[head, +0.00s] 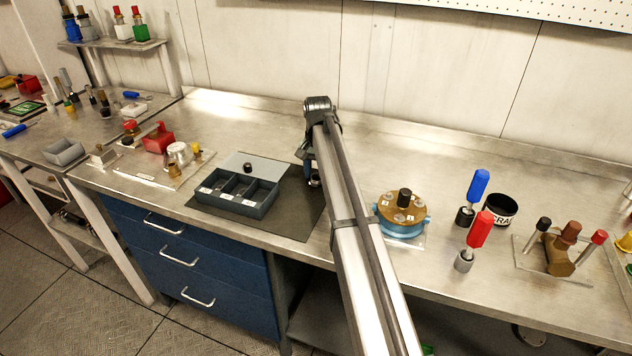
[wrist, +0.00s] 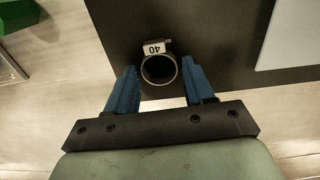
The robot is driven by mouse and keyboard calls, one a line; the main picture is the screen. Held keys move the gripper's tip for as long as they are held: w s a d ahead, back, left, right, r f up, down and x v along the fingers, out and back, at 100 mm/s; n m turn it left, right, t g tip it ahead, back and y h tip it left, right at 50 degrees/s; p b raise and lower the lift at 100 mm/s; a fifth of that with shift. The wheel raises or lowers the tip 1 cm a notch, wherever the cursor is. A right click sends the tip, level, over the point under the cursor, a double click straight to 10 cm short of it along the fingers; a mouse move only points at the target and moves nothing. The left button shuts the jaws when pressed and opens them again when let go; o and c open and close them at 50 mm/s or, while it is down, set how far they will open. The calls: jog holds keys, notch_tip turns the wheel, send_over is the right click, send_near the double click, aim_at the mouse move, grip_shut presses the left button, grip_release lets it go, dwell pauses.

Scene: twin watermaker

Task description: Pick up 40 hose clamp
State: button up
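The 40 hose clamp is a small dark metal ring with a white tag reading 40 (wrist: 155,46) in the wrist view. It is over the dark mat (wrist: 200,25), near the mat's edge. My gripper (wrist: 160,66) has two blue fingers spread apart, one on each side of the ring. Gaps show between the fingers and the ring. I cannot tell how far the fingertips are above the mat. In the head view my gripper (head: 310,165) is at the mat's right side, partly hidden by my arm; the clamp is not clearly made out there.
A grey compartment box (head: 238,193) stands on the mat, left of my gripper. A blue-and-brown round device (head: 402,214) is right of my arm. Blue- and red-handled tools (head: 478,186) and a dark cup (head: 500,208) are further right. The bench behind my gripper is clear.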

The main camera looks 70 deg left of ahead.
jog(key=c, duration=0.8)
